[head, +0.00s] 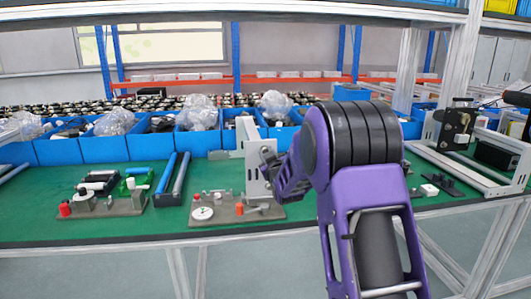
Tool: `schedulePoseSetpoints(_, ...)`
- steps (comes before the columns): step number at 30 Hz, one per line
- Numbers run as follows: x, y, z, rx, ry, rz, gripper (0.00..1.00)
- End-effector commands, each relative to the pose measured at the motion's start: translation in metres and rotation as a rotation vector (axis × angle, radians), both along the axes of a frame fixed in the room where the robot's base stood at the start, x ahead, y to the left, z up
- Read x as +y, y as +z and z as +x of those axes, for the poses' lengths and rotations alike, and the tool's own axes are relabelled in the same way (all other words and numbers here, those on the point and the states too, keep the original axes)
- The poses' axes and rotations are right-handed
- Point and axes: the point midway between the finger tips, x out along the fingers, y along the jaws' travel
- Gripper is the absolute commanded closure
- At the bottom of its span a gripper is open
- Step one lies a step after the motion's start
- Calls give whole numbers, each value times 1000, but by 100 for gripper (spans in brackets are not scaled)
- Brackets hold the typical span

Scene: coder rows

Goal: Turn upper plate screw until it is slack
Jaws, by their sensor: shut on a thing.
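My gripper (270,166) is at the right edge of an upright pale plate (250,162), near its upper half. The plate stands on a brownish base (233,215) on the green bench. The fingertips are small and dark here, and they are shut at the plate's side where the upper plate screw sits. The screw itself is hidden by the fingers, so I cannot tell how far it stands out of the plate. My purple arm reaches in from the lower right and covers what lies behind it.
A dial gauge (203,213) sits on the base left of the plate. Another fixture with a red knob (65,209) stands farther left. Blue bins (154,147) line the back. A metal frame (470,165) stands right. Some green bench top (30,220) is bare.

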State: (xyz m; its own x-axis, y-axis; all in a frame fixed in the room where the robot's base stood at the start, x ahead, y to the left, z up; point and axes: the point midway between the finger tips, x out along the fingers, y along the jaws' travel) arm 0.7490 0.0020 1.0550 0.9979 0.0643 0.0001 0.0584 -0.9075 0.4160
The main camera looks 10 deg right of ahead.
Motion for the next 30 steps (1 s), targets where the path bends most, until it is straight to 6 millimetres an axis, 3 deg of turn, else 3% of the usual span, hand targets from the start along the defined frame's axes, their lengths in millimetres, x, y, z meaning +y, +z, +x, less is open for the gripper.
schedulePoseSetpoints(1, 1, 0, 0, 0, 1, 1, 70)
schedulePoseSetpoints(4, 1, 0, 0, 1, 1, 2, 52)
schedulePoseSetpoints(14, 0, 0, 0, 2, 0, 33, 52)
schedulePoseSetpoints(30, -1, 0, 0, 52, -1, 806, 52)
